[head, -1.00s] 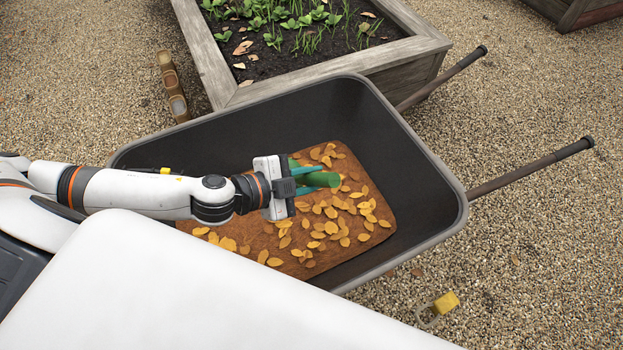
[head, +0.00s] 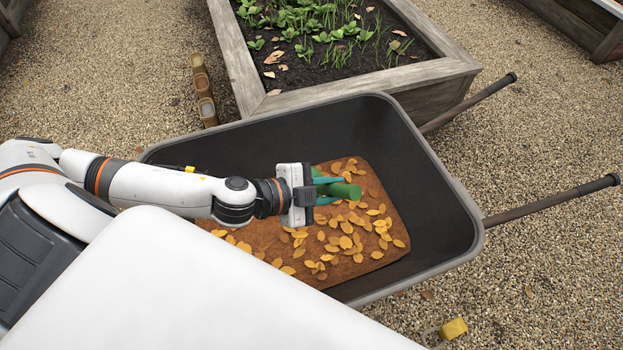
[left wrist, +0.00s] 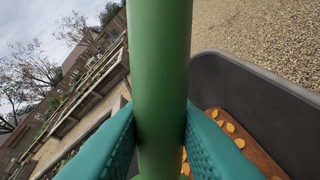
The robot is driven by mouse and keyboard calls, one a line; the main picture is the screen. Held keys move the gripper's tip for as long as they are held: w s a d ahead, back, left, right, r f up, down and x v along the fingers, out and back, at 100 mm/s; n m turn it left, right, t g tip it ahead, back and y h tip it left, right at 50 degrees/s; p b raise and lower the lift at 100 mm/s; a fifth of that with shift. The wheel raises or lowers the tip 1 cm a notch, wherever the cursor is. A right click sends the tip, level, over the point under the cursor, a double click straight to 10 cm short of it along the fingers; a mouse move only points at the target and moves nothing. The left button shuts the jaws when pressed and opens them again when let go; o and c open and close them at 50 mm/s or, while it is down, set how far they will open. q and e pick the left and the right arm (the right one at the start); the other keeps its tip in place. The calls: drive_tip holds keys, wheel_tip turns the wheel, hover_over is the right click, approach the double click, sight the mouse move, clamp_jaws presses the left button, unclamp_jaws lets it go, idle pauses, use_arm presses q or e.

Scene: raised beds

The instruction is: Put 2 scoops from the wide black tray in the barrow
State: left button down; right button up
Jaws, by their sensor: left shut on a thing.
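The black barrow (head: 430,215) stands in the middle of the head view. A brown load (head: 385,215) strewn with yellow leaves lies in it. My left gripper (head: 328,191) is over the load, its teal fingers shut on a green handle (head: 346,190). The green handle (left wrist: 160,80) runs up the middle of the left wrist view between the fingers. The working end of the held tool is hidden, so I cannot tell whether it carries anything. The barrow wall (left wrist: 255,95) shows at the right there. The wide black tray and my right gripper are not in view.
A wooden raised bed (head: 420,85) with green plants stands just behind the barrow. The barrow's handles (head: 550,200) stick out to the right. A yellow object (head: 453,328) lies on the gravel (head: 540,270) at the front.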

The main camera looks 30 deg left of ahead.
use_arm(q)
wheel_tip(320, 180, up, 12)
drive_tip(key=p, duration=1.1)
drive_tip(key=shift+r, duration=0.15)
